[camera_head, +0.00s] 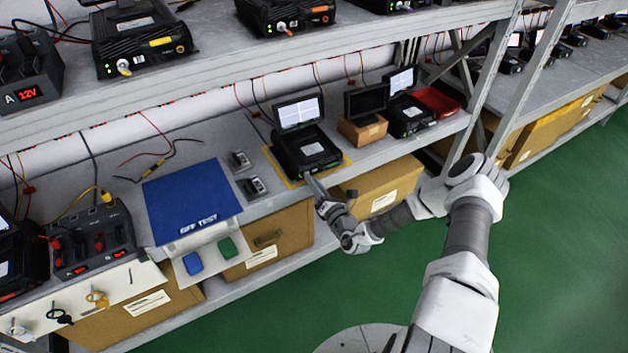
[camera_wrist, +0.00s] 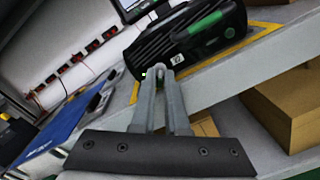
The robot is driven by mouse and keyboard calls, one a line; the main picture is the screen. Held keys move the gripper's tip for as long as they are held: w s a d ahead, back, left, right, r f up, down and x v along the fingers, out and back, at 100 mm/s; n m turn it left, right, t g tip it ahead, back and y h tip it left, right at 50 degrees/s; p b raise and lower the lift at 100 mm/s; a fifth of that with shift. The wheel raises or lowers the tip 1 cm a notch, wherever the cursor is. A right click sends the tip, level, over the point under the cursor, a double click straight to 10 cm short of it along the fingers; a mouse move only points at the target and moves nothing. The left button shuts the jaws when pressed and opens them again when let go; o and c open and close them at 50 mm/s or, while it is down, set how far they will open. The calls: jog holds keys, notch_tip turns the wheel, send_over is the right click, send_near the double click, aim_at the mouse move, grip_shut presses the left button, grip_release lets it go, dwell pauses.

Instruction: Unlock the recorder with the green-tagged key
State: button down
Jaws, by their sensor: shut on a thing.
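The recorder (camera_head: 306,150) is a black box with a raised lit screen (camera_head: 299,113), standing inside a yellow outline on the lower shelf. My gripper (camera_head: 309,179) reaches the recorder's near front edge. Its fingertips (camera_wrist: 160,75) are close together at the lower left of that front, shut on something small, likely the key. The fingers mostly hide it, so I cannot tell its tag or whether it sits in the lock.
A blue mat (camera_head: 192,200) lies left of the recorder. A white key board (camera_head: 62,310) with several hung keys is at lower left. A small cardboard box (camera_head: 362,131) and a red case (camera_head: 437,102) stand to the right.

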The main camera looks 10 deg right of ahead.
jog(key=shift+m, duration=0.8)
jog(key=shift+f, duration=0.1)
jog(key=c, duration=1.3)
grip_release()
jog(key=shift+s, duration=0.1)
jog(key=shift+p, duration=0.3)
jog(key=p+v, duration=0.2)
jog(key=v, duration=1.5)
jog(key=shift+s, duration=0.2)
jog(key=shift+r, duration=0.25)
